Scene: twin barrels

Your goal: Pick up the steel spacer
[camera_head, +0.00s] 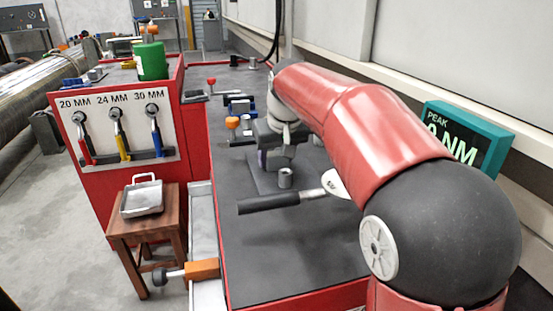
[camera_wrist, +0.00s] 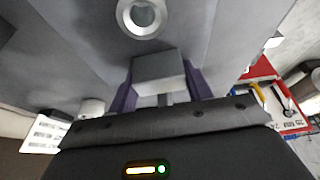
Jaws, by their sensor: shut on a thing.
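My gripper (camera_head: 268,163) is low over the dark bench top, pointing down. In the wrist view my gripper (camera_wrist: 160,92) has its two purple fingers on either side of a plain grey block, which I take to be the steel spacer (camera_wrist: 158,66). The fingers are shut on it. In the head view the block is mostly hidden by the gripper, and I cannot tell whether it touches the surface below. A separate hollow steel cylinder (camera_head: 286,178) stands just in front of the gripper; its open ring (camera_wrist: 141,16) also shows in the wrist view, apart from the block.
A black-handled wrench (camera_head: 268,203) lies across the bench in front of the cylinder. Blue and orange fixtures (camera_head: 240,108) stand behind the gripper. A teal display (camera_head: 468,137) is at right. A red cabinet with hanging wrenches (camera_head: 118,135) and a stool with a tray (camera_head: 142,199) are left.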

